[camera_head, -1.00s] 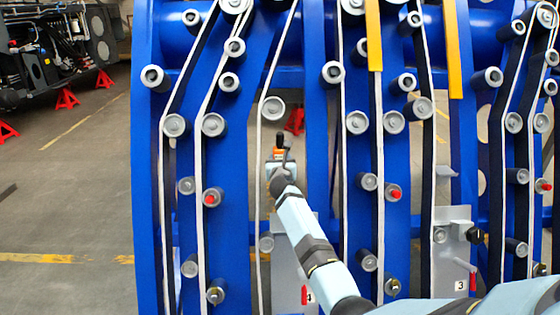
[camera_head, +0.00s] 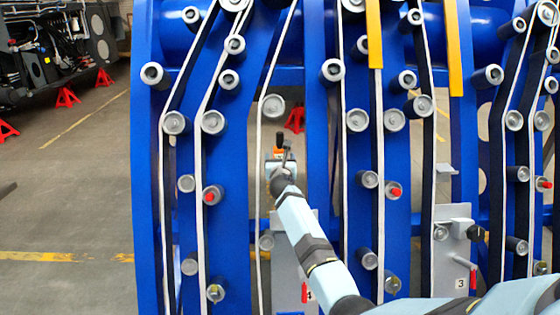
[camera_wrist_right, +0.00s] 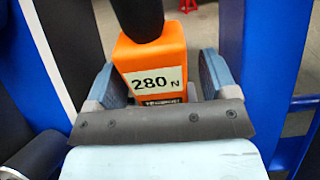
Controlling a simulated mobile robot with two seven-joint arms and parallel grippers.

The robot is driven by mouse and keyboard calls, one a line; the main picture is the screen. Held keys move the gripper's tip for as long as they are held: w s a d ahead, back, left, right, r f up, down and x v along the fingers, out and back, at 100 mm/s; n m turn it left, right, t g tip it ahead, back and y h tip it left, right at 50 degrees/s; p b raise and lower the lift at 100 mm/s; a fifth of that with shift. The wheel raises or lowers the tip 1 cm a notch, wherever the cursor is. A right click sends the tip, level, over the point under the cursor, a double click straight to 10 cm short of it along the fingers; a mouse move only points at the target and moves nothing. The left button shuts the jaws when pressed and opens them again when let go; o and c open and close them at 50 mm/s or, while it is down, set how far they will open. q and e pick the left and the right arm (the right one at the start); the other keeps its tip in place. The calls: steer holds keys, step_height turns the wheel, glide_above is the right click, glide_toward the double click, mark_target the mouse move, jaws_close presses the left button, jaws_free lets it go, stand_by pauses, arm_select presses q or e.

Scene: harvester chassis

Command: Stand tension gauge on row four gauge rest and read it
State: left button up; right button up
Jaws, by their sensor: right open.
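The tension gauge (camera_wrist_right: 150,65) is an orange block with a black upper part; its label reads 280 N in the right wrist view. In the head view it is a small orange patch (camera_head: 279,152) beside the white belt of row four. My right gripper (camera_wrist_right: 157,88) is open, with one finger on each side of the gauge and a visible gap on the right. The row four plate (camera_head: 284,270), labelled 4, is partly hidden behind my right arm. The rest surface under the gauge is hidden, so contact there cannot be told. My left gripper is not in view.
Blue frame plates (camera_head: 320,150) with rollers and white belts stand close on both sides of my right gripper. A grey plate labelled 3 (camera_head: 448,260) with a small ledge stands to the right. Open floor (camera_head: 70,200) lies at left.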

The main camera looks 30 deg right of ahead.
steer(key=shift+s+a, duration=0.2)
steer(key=shift+s, duration=0.05)
arm_select(q)
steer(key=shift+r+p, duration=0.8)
steer(key=shift+p, duration=0.7)
arm_select(e)
steer(key=v, duration=1.3)
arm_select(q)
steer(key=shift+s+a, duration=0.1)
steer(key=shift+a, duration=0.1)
arm_select(e)
steer(key=shift+a, duration=0.1)
